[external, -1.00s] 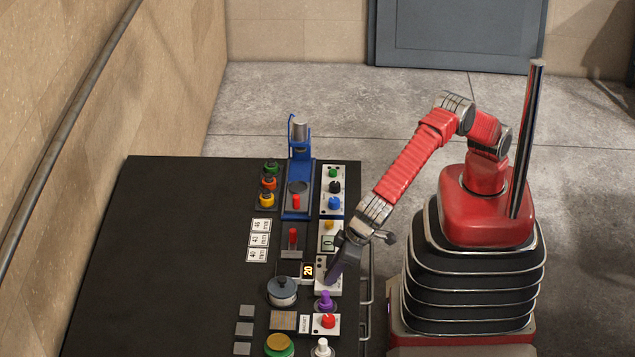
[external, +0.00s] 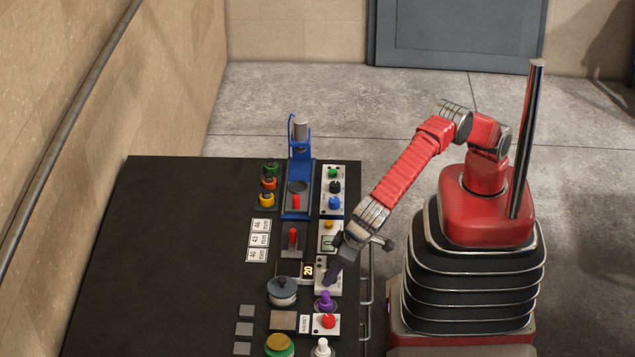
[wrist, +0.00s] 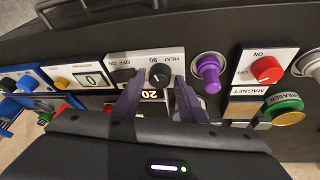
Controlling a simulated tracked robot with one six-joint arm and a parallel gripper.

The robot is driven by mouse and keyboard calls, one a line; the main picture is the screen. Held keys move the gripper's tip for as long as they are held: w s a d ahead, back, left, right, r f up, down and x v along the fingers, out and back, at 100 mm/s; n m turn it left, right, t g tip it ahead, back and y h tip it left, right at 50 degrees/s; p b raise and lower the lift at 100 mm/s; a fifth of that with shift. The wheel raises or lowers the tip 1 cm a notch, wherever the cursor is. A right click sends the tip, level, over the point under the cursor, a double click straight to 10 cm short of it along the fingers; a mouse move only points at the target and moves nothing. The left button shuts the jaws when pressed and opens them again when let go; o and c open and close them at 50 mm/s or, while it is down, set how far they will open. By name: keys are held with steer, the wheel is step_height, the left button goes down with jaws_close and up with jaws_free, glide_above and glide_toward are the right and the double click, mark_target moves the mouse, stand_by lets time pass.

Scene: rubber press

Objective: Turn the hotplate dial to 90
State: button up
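The hotplate dial (wrist: 160,75) is a round black knob on a white panel marked HEAT and 90. In the wrist view it lies between and just beyond my two fingertips. My gripper (wrist: 157,84) has its dark purple-grey fingers spread apart, with nothing visibly clamped. I cannot tell whether a finger touches the knob. The display (wrist: 150,95) reads 20, and it also shows in the external view (external: 308,270). There my gripper (external: 331,277) points down over the white panel and hides the dial.
A purple knob (wrist: 209,72) stands close to the right of the heat panel, with a red magnet dial (wrist: 265,68) beyond. A small display panel reading 0 (wrist: 90,79) lies to the left.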

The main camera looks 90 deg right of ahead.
steer(key=shift+o, duration=0.8)
steer(key=v, duration=1.3)
steer(key=shift+r, duration=0.35)
steer(key=shift+s, duration=0.1)
